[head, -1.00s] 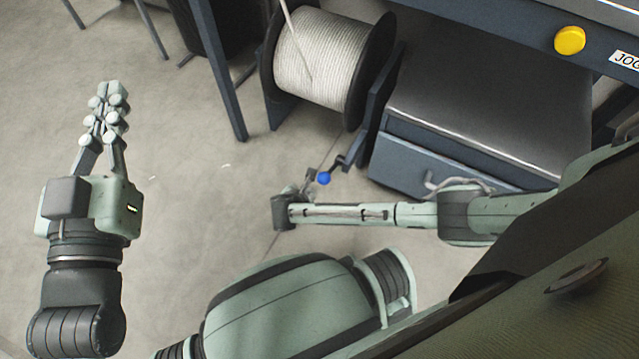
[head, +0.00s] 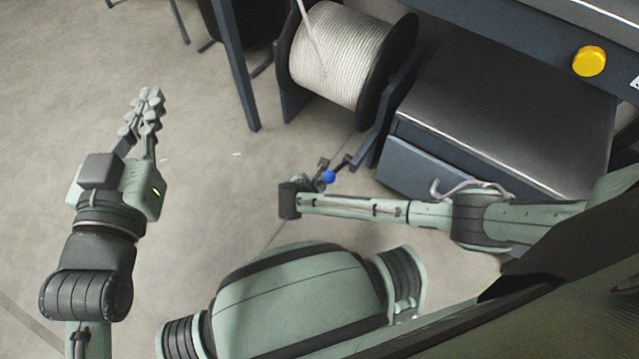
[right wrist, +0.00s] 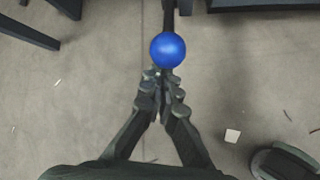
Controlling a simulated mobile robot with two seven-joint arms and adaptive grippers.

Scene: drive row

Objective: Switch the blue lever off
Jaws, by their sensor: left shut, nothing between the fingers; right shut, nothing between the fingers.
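The blue lever's round knob (head: 329,177) sits on a dark arm that comes out below the cable reel's stand. In the right wrist view the blue knob (right wrist: 167,50) is just beyond my fingertips; I cannot tell whether they touch it. My right gripper (right wrist: 161,80) is shut and empty. In the head view my right gripper (head: 318,168) is small and partly hidden beside the knob. My left gripper (head: 145,105) is shut and empty, above bare floor at the left, well away from the lever.
A reel of white cable (head: 335,50) stands behind the lever. To its right is a dark cabinet with a drawer (head: 440,170). A yellow button (head: 589,61) is on the panel at upper right. Table legs (head: 238,65) stand at upper left.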

